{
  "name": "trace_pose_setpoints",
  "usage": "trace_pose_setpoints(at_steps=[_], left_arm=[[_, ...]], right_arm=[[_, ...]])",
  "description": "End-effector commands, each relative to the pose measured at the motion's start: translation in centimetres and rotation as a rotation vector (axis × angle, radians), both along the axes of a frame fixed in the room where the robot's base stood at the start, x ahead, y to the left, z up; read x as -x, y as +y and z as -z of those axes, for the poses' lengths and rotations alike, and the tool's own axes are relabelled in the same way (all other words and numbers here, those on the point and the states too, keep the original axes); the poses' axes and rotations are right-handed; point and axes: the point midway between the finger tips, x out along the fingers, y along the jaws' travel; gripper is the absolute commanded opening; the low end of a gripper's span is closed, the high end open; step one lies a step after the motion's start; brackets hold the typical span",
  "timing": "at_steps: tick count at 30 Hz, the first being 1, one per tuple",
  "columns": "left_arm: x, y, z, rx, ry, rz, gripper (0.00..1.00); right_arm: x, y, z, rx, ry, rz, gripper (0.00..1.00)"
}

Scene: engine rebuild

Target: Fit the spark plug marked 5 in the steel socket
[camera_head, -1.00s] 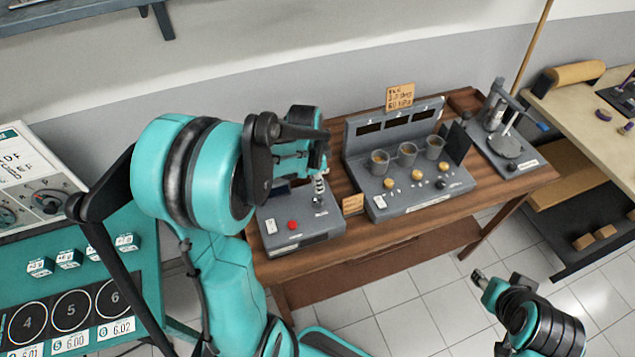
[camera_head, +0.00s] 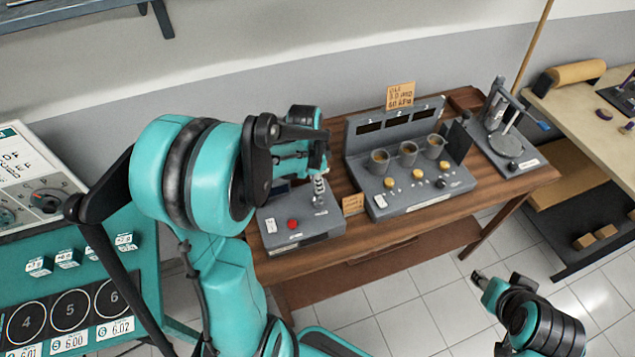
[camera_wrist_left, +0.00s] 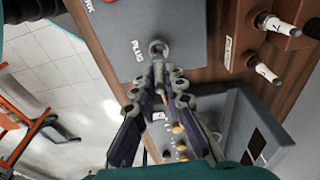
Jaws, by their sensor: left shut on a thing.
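My left gripper (camera_head: 319,168) is over the grey box (camera_head: 295,240), which has a red button. Its fingers are shut on the spark plug (camera_head: 319,188), a small silvery piece that hangs upright at the steel socket on the box top. In the left wrist view the fingertips (camera_wrist_left: 158,75) close in beside the word PLUG, with the round grey metal of the socket (camera_wrist_left: 158,46) just past them. The fingers hide most of the plug. I cannot read its mark or tell how deep it sits. My right gripper (camera_head: 480,279) is far off, over the floor.
Two marked white plugs (camera_wrist_left: 279,25) stand in a holder at the right of the left wrist view. A grey console (camera_head: 425,198) with three cups stands right of the box on the wooden bench (camera_head: 380,237). A steel stand (camera_head: 505,143) is farther right.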

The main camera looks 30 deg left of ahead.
Motion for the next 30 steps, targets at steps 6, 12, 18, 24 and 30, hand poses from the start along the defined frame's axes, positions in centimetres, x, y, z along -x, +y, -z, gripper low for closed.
trace_pose_setpoints(at_steps=[6,12,18,24,30], left_arm=[[0.0,0.0,0.5,0.000,0.000,0.000,0.00],[0.0,0.0,0.9,0.000,0.000,0.000,0.00],[0.0,0.0,1.2,0.000,0.000,0.000,0.00],[0.0,0.0,1.2,0.000,0.000,0.000,0.00],[0.0,0.0,1.2,0.000,0.000,0.000,0.00]], right_arm=[[0.0,0.0,0.5,0.000,0.000,0.000,0.40],[0.0,0.0,0.9,0.000,0.000,0.000,0.40],[0.0,0.0,1.2,0.000,0.000,0.000,0.40],[0.0,0.0,1.1,0.000,0.000,0.000,0.40],[0.0,0.0,1.1,0.000,0.000,0.000,0.40]])
